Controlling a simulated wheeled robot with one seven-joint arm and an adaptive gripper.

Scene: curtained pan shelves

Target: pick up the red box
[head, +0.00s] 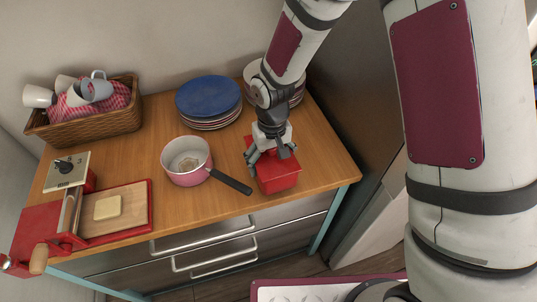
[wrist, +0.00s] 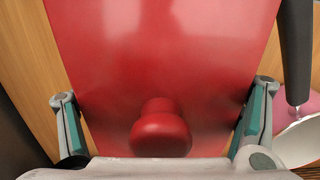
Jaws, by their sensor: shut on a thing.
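The red box (head: 279,178) sits at the front right of the wooden counter in the head view. It has a lid with a round red knob (wrist: 160,130), which shows in the wrist view, where the box fills most of the picture. My gripper (head: 270,155) is over the box from above, with one finger on either side of it, and is shut on it. The arm and gripper hide part of the box's top in the head view. I cannot tell whether the box is clear of the counter.
A pink pan (head: 187,168) stands just left of the box, its black handle (head: 230,181) reaching close to it. Stacked plates (head: 209,98), a basket of cups (head: 100,127) and a red slicer with a board (head: 128,202) are further left. The counter's front edge (head: 215,223) is near.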

